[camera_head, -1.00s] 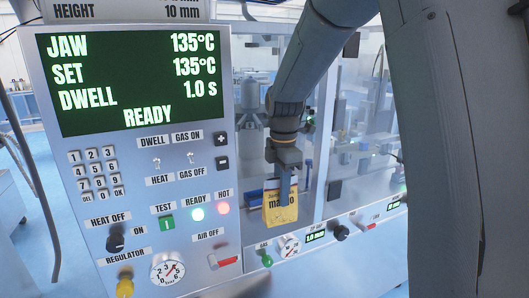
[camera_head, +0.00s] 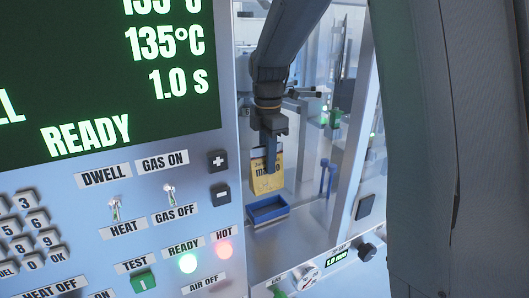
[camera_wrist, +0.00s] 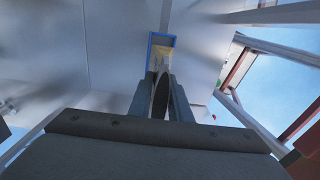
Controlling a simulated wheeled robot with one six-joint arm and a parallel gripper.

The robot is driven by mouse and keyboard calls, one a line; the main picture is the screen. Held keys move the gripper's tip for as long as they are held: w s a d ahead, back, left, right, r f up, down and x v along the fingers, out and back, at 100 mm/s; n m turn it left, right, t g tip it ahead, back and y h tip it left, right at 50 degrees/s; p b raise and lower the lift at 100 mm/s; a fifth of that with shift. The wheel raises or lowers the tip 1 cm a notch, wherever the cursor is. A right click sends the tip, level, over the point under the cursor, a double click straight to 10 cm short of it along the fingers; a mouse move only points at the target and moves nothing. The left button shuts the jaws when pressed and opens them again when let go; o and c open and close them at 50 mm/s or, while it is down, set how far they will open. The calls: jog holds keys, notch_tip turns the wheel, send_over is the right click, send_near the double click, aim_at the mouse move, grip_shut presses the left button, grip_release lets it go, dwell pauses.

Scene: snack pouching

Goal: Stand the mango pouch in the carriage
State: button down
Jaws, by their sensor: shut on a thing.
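The yellow mango pouch (camera_head: 267,178) hangs upright in my gripper (camera_head: 270,160), its printed face partly covered by the fingers. A small blue tray (camera_head: 267,209), which looks like the carriage, sits just below the pouch in the camera_head view. The pouch's bottom edge appears a little above the tray's rear rim. In the wrist view, my gripper (camera_wrist: 160,82) is shut on the pouch (camera_wrist: 160,100), seen nearly edge-on as a dark shape. The blue rim (camera_wrist: 176,42) of the tray shows beyond the fingertips, roughly in line with them. Exact height above it cannot be told.
The machine's control panel (camera_head: 105,150), reading READY, fills the left. Clear guard panes with a metal frame post (camera_head: 356,125) stand right of the pouch. Blue posts (camera_head: 327,178) rise behind and right of the tray. The light deck around the tray looks clear.

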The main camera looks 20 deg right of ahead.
aim_at(269, 186)
jog(key=shift+w, duration=0.1)
jog(key=shift+d+f+b, duration=0.2)
jog(key=shift+f+b, duration=0.65)
jog(key=shift+f, duration=0.1)
notch_tip(269, 186, down, 3)
jog(key=b, duration=0.2)
jog(key=shift+b, duration=0.35)
jog(key=shift+f, duration=0.75)
jog(key=shift+p, duration=0.65)
jog(key=shift+f+b, duration=0.3)
jog(key=shift+f, duration=0.8)
jog(key=shift+f, duration=0.35)
jog(key=shift+f, duration=0.2)
